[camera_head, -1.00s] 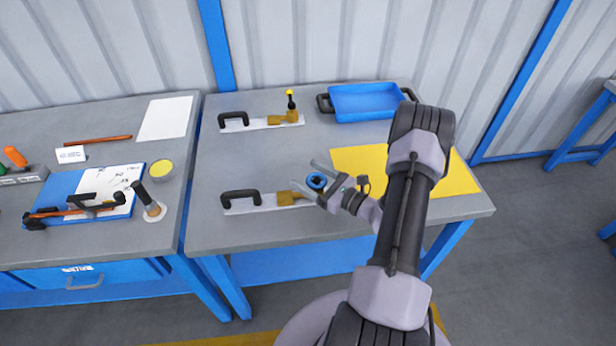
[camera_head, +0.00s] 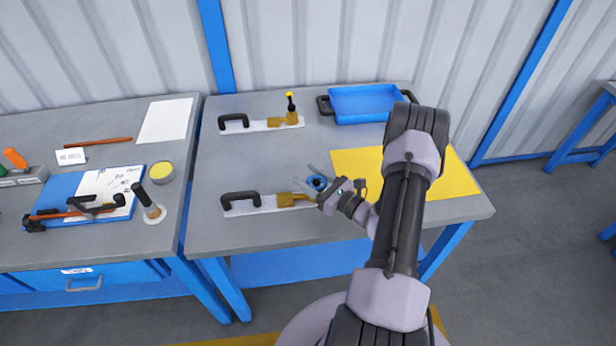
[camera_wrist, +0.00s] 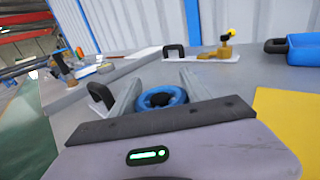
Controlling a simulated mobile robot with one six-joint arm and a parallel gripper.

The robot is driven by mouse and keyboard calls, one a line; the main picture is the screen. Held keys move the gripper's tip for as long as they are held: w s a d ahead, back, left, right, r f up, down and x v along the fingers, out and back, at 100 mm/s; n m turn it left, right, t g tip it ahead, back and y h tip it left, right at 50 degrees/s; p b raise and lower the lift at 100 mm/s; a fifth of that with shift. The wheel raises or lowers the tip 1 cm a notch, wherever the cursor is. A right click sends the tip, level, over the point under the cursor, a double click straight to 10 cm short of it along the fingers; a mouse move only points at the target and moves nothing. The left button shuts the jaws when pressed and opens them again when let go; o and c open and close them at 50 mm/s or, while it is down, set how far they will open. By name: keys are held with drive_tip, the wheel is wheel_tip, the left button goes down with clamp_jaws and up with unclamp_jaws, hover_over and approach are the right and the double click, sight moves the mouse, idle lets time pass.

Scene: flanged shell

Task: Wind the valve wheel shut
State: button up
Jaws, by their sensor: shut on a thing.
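The blue valve wheel (camera_head: 317,183) sits on a brass valve body (camera_head: 290,199) at the right end of the nearer white plate (camera_head: 240,207). My gripper (camera_head: 313,184) has its two fingers on either side of the wheel and is shut on it. In the wrist view the wheel (camera_wrist: 162,98) lies between the two grey fingers, with its dark hub showing. The lower part of the valve is hidden by my gripper there.
A second brass valve (camera_head: 285,117) with a yellow-tipped upright stem stands on the farther plate. A blue tray (camera_head: 365,104) is at the back right, and a yellow mat (camera_head: 450,185) lies partly under my arm. Tools lie on the left bench.

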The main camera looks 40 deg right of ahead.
drive_tip(key=m+h, duration=0.2)
drive_tip(key=h, duration=0.1)
drive_tip(key=d+m+h, duration=0.1)
drive_tip(key=m+h, duration=0.1)
drive_tip(key=h, duration=0.1)
drive_tip(key=m+g+h, duration=0.1)
drive_tip(key=m+h, duration=0.1)
drive_tip(key=h, duration=0.1)
drive_tip(key=shift+d, duration=0.15)
drive_tip(key=m+g+h, duration=0.1)
drive_tip(key=m+g+h+p, duration=0.1)
drive_tip(key=h, duration=0.1)
drive_tip(key=m+h, duration=0.1)
drive_tip(key=h, duration=0.1)
drive_tip(key=shift+s+d+r+m+g+p, duration=0.1)
drive_tip(key=shift+s+d+m+g+p, duration=0.2)
drive_tip(key=shift+d+g+p, duration=0.1)
drive_tip(key=shift+s+d+m+g+h+p, duration=0.1)
drive_tip(key=shift+d+m+g+h+p, duration=0.1)
drive_tip(key=shift+m+g+h+p, duration=0.45)
drive_tip(key=shift+d+g+h, duration=0.1)
drive_tip(key=shift+g+h, duration=0.15)
drive_tip(key=shift+h, duration=0.1)
drive_tip(key=o, duration=1.4)
drive_tip(key=shift+s+f, duration=0.1)
drive_tip(key=shift+f, duration=0.1)
